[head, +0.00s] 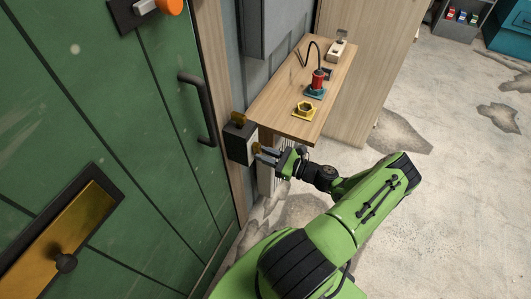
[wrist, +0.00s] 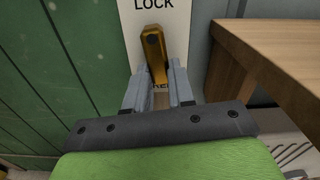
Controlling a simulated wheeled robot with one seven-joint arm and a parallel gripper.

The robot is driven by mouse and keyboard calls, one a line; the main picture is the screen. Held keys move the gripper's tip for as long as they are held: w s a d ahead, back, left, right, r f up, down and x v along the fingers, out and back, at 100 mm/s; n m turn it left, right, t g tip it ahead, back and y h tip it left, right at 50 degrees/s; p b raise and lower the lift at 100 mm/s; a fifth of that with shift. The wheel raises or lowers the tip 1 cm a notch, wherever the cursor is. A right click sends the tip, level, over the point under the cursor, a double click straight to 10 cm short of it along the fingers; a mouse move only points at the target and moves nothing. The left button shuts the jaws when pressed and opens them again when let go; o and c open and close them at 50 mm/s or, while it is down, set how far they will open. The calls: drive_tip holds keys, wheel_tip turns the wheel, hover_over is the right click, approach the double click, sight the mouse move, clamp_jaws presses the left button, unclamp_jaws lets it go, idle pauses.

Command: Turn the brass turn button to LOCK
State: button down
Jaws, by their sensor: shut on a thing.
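The brass turn button (wrist: 152,48) shows in the wrist view on a pale plate (wrist: 178,18). It stands nearly upright, its lower end leaning slightly right. The word LOCK is on the plate above it. A second word below is mostly hidden by my fingers. My gripper (wrist: 158,84) has its two grey fingers on either side of the button's lower end and is shut on it. In the head view my gripper (head: 266,155) reaches the dark box (head: 238,144) beside the green door, where a small brass part (head: 258,147) shows at the fingertips.
A wooden shelf (head: 283,112) is just right of the box, close above my gripper, holding a yellow hex piece (head: 304,108), a red-and-teal item (head: 317,83) and a white device (head: 336,50). The green door (head: 130,120) with a black handle (head: 196,105) is left.

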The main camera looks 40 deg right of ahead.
drive_tip(key=shift+s+a+f+m, duration=0.1)
drive_tip(key=shift+m, duration=0.8)
drive_tip(key=c, duration=1)
unclamp_jaws()
drive_tip(key=shift+o, duration=0.2)
drive_tip(key=v, duration=1.5)
drive_tip(key=shift+s+p, duration=0.35)
